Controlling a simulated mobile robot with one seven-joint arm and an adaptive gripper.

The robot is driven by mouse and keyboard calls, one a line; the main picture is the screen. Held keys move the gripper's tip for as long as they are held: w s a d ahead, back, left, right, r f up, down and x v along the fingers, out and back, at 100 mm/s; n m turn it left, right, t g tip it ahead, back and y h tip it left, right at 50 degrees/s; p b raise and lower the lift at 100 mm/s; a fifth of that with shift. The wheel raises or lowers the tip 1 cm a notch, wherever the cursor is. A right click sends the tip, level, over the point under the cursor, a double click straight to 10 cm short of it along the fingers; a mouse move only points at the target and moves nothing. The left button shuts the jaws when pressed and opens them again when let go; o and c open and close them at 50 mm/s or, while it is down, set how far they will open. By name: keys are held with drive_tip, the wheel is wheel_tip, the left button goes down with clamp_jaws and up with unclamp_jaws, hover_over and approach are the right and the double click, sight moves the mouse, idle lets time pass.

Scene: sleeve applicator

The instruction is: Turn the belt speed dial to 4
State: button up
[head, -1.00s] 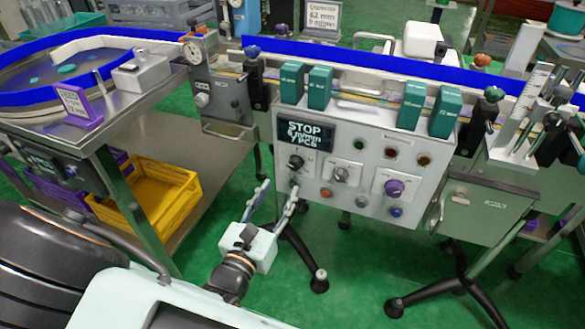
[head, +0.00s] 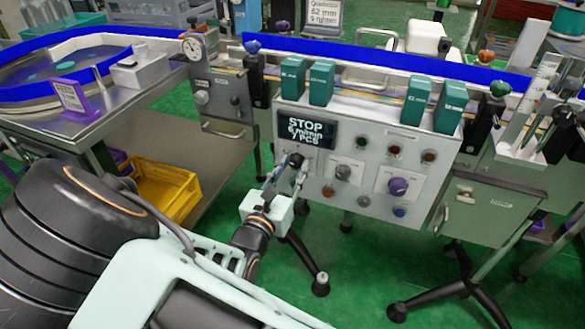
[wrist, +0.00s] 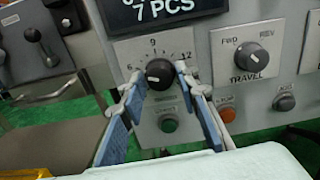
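The black dial (wrist: 160,73) sits on the grey control panel, with 6, 9 and 12 printed around it; other marks are hidden or unclear. A white pointer mark shows on its left side, towards the 6. In the head view the dial (head: 296,160) is under the display (head: 307,131), which reads STOP, 6 m/min, 7 PCS. My gripper (wrist: 157,82) is open, its two blue-backed fingers on either side of the dial. The right fingertip is close to the dial's edge; I cannot tell whether it touches. My gripper (head: 285,174) also shows in the head view.
A green button (wrist: 169,125) lies just below the dial, between the fingers. The TRAVEL knob (wrist: 251,57) is to the right, with an orange button (wrist: 227,114) below and left of it. A purple knob (head: 398,186) is farther right. A yellow crate (head: 165,190) stands at lower left.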

clamp_jaws()
drive_tip(key=shift+r+p, duration=0.15)
drive_tip(key=shift+p, duration=0.3)
drive_tip(key=shift+r+n+p, duration=0.1)
drive_tip(key=shift+n+p, duration=0.5)
drive_tip(key=shift+p, duration=0.3)
drive_tip(key=n+p, duration=0.2)
drive_tip(key=p, duration=0.2)
drive_tip(key=shift+d+r, duration=0.1)
drive_tip(key=n+p, duration=0.3)
drive_tip(key=p, duration=0.1)
drive_tip(key=shift+s+f+n+p, duration=0.1)
drive_tip(key=shift+f+n+p, duration=0.1)
drive_tip(key=shift+n+p, duration=0.5)
drive_tip(key=shift+f+n+p, duration=0.15)
drive_tip(key=shift+n+p, duration=0.45)
drive_tip(key=shift+p, duration=0.05)
drive_tip(key=shift+f, duration=0.1)
